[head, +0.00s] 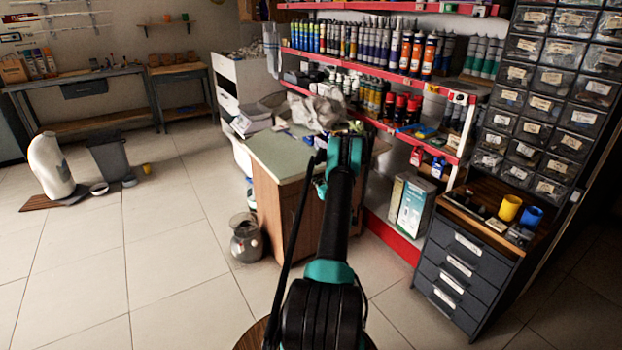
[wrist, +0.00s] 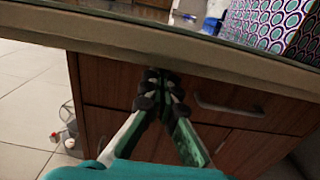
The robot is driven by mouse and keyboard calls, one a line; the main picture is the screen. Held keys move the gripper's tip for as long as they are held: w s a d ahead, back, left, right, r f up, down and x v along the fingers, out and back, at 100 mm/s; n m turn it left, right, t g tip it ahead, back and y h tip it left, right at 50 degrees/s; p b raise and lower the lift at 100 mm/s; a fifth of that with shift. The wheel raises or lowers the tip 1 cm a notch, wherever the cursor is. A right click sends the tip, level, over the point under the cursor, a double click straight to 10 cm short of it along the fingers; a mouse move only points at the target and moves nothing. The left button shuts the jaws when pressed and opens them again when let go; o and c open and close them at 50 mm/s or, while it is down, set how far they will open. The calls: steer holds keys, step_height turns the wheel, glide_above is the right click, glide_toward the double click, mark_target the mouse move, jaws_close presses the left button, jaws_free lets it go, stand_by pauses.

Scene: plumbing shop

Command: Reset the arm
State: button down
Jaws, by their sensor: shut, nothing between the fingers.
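My gripper (wrist: 160,84) shows in the wrist view with its two dark fingertips together and nothing between them. It is in front of the wooden drawer cabinet (wrist: 110,88), just below the edge of its top. I cannot tell whether the fingertips touch the cabinet. In the head view my arm reaches forward from the bottom middle toward the same cabinet (head: 268,205), which has a pale green top (head: 272,155). The gripper's fingers are hidden behind my arm there.
Red shelves (head: 375,60) with bottles stand behind the cabinet. A dark drawer unit (head: 465,268) with yellow and blue cups is at the right. A grey bucket (head: 246,240) stands on the floor left of the cabinet. The tiled floor at the left (head: 150,255) is largely clear.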

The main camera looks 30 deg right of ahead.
steer(key=s, duration=0.8)
steer(key=shift+d, duration=0.3)
